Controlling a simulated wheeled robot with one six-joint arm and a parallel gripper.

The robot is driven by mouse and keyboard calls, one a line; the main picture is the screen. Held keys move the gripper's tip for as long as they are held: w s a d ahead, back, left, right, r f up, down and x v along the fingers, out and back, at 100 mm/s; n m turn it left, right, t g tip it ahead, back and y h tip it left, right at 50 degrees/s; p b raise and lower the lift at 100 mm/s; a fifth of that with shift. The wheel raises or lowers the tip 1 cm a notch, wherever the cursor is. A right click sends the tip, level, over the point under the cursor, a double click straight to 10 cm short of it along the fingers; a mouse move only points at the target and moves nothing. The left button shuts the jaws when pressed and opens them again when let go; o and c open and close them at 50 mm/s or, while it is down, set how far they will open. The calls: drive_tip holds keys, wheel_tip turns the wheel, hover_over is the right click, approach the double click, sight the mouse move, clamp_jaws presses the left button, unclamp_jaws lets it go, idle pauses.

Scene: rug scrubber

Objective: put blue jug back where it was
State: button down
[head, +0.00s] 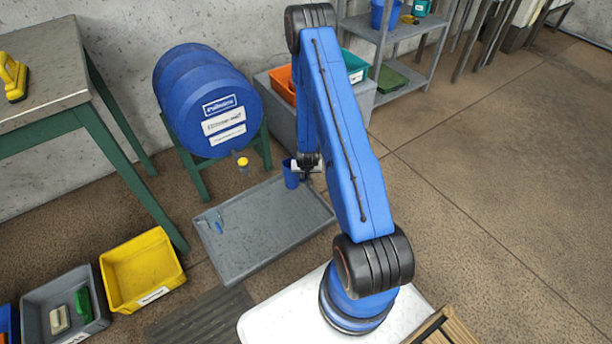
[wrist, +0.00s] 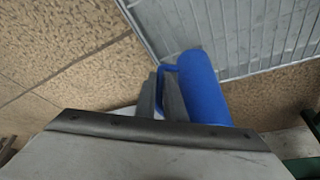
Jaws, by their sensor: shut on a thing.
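The blue jug (head: 291,174) is small and upright, at the back right of the grey tray in the head view. It also shows in the wrist view (wrist: 202,90), with its handle toward the gripper's finger. My gripper (head: 305,167) is at the jug's right side and shut on it. The fingers are partly hidden by the gripper body in the wrist view. I cannot tell whether the jug's base touches the tray. The grey ribbed tray (head: 265,240) lies on the floor.
A blue barrel (head: 205,100) on a green stand, with a yellow-capped tap (head: 243,162), is behind the tray. A light blue tool (head: 211,220) lies on the tray's left. A yellow bin (head: 140,270) stands left. The floor at right is clear.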

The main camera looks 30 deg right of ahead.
drive_tip(key=c, duration=1.8)
unclamp_jaws()
drive_tip(key=shift+f, duration=0.1)
drive_tip(key=shift+c, duration=0.2)
drive_tip(key=s+a+r+n+y, duration=0.1)
drive_tip(key=s+a+r, duration=0.3)
drive_tip(key=r, duration=1)
drive_tip(key=s+a+r+n, duration=0.15)
drive_tip(key=a+r, duration=0.35)
drive_tip(key=r, duration=1)
drive_tip(key=s+a+r+n+y, duration=0.1)
drive_tip(key=s+a+r, duration=0.3)
drive_tip(key=r, duration=1)
drive_tip(key=s+a+r+n, duration=0.1)
drive_tip(key=s+a+r, duration=0.1)
drive_tip(key=s+r, duration=0.3)
drive_tip(key=s+a+r+n, duration=0.1)
drive_tip(key=s+a+r, duration=0.2)
drive_tip(key=s, duration=0.9)
drive_tip(key=s+a+r+n, duration=0.1)
drive_tip(key=s+a+r, duration=0.1)
drive_tip(key=s+r, duration=0.7)
drive_tip(key=shift+s+a+r+t, duration=0.15)
drive_tip(key=shift+s+a+t, duration=0.15)
drive_tip(key=shift+t, duration=0.1)
